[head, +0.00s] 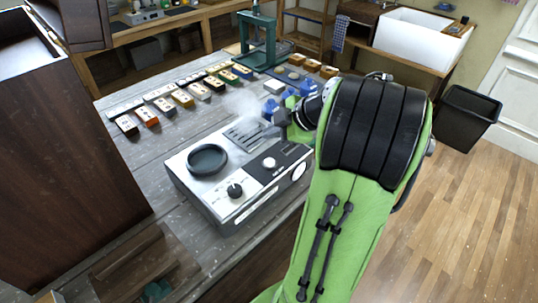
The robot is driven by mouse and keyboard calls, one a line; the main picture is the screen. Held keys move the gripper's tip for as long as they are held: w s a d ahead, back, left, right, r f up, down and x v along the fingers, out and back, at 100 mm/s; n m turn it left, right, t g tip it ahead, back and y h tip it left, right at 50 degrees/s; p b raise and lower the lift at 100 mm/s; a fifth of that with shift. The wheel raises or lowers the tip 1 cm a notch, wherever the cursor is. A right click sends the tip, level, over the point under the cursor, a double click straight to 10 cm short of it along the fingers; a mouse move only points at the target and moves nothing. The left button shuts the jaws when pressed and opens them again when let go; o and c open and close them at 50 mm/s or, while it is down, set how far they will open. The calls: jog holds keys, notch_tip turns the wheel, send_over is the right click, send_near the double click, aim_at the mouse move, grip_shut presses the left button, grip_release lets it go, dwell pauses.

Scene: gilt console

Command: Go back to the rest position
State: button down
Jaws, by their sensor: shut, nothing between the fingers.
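My green and black arm (345,200) rises on the right side of the head view and bends over the workbench. My gripper (284,122) is the small dark end at the left of the arm, just above the back right of a silver machine (225,205). It is shut with nothing held. Its fingertips are small and hard to make out. I cannot tell whether it touches the machine. The arm hides part of the bench behind it.
The grey workbench (140,165) holds rows of small coloured blocks (183,98) and a green press (258,45). A dark wooden cabinet (65,160) stands close on the left. A black bin (465,118) and a white sink (415,38) are at right. Wooden floor (465,230) is clear at lower right.

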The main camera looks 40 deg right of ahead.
jog(key=shift+f, duration=0.1)
dwell(0.3)
jog(key=s+a+r+m+g, duration=0.1)
jog(key=s+a+m+g, duration=0.15)
jog(key=a, duration=0.75)
jog(key=s+a+r+m+g, duration=0.1)
jog(key=a+m, duration=0.2)
jog(key=a, duration=0.6)
jog(key=s+a+f+m+h, duration=0.1)
jog(key=s+a+m, duration=0.1)
jog(key=s, duration=0.3)
jog(key=s+a+f+m+h, duration=0.1)
jog(key=s+a+m, duration=0.1)
jog(key=s+m, duration=0.2)
jog(key=shift+s, duration=1.1)
jog(key=shift+r, duration=0.1)
